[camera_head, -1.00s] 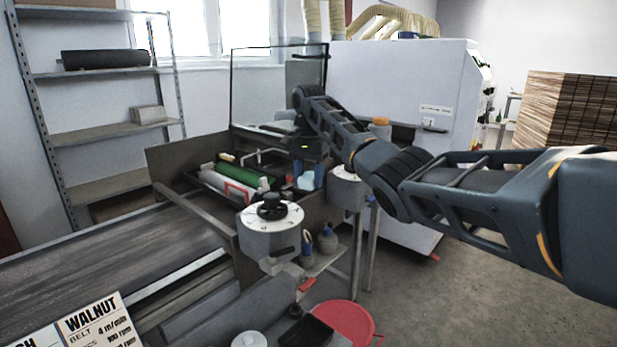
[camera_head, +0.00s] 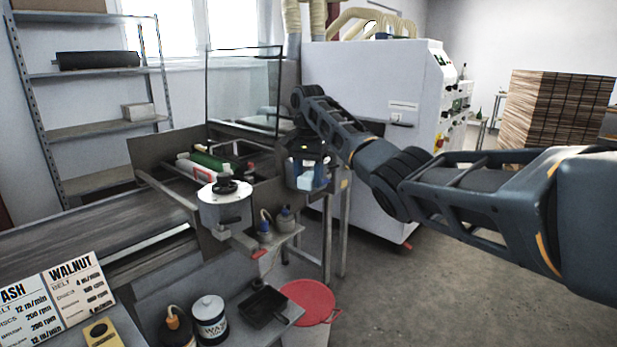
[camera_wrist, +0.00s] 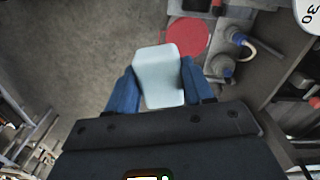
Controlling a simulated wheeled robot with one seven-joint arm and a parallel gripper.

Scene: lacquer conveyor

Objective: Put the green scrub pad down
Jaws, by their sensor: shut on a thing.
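My gripper (camera_head: 307,177) hangs in the head view just right of the coating machine's end. In the wrist view its two blue fingers (camera_wrist: 160,86) are shut on a pale blue-white block (camera_wrist: 158,70) with rounded corners. The block also shows small in the head view (camera_head: 305,181). It is held in the air, with grey floor and a red round lid below it in the wrist view. The block looks pale, not green, and I see no green scrub pad elsewhere.
The coating machine (camera_head: 150,150) holds a green roller (camera_head: 213,161). A low bench carries a WASH can (camera_head: 209,322), a black tray (camera_head: 258,305) and a setting sign (camera_head: 60,290). A red-lidded bin (camera_head: 308,297) stands beside it. Floor at right is clear.

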